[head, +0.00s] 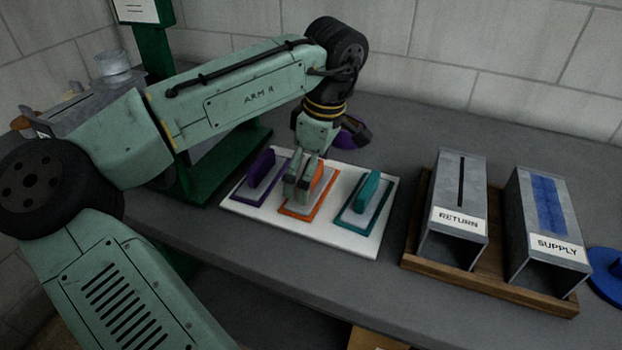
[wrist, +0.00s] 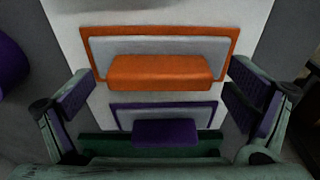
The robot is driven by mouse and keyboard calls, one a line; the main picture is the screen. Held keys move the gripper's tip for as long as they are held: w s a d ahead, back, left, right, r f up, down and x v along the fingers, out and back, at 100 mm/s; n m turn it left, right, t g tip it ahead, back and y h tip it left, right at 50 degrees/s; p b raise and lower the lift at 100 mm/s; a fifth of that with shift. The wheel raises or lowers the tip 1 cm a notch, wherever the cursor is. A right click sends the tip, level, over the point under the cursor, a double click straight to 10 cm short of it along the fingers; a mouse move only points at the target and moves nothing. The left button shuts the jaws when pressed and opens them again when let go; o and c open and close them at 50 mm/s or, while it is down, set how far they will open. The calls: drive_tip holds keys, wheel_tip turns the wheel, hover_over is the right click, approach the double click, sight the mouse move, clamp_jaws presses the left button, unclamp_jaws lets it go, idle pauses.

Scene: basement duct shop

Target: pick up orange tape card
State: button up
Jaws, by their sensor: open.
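The orange tape card (wrist: 158,37) lies on the white board (head: 342,243), between a purple card (head: 259,172) and a teal card (head: 364,190). It has an orange frame, a grey face and a raised orange block; in the head view its frame (head: 297,213) shows below my gripper. My gripper (head: 303,190) points down over the orange card and hides part of it. In the wrist view my gripper's fingers (wrist: 160,100) are wide apart and empty, with the orange block ahead between them. Whether a finger touches the card I cannot tell.
Two metal ducts labelled RETURN (head: 457,200) and SUPPLY (head: 546,225) stand on a wooden tray (head: 423,265) to the right. A dark green stand (head: 205,175) is at the left. A blue round object (head: 608,272) is at the right edge.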

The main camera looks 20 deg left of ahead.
drive_tip(key=shift+f, duration=0.15)
drive_tip(key=c, duration=1.2)
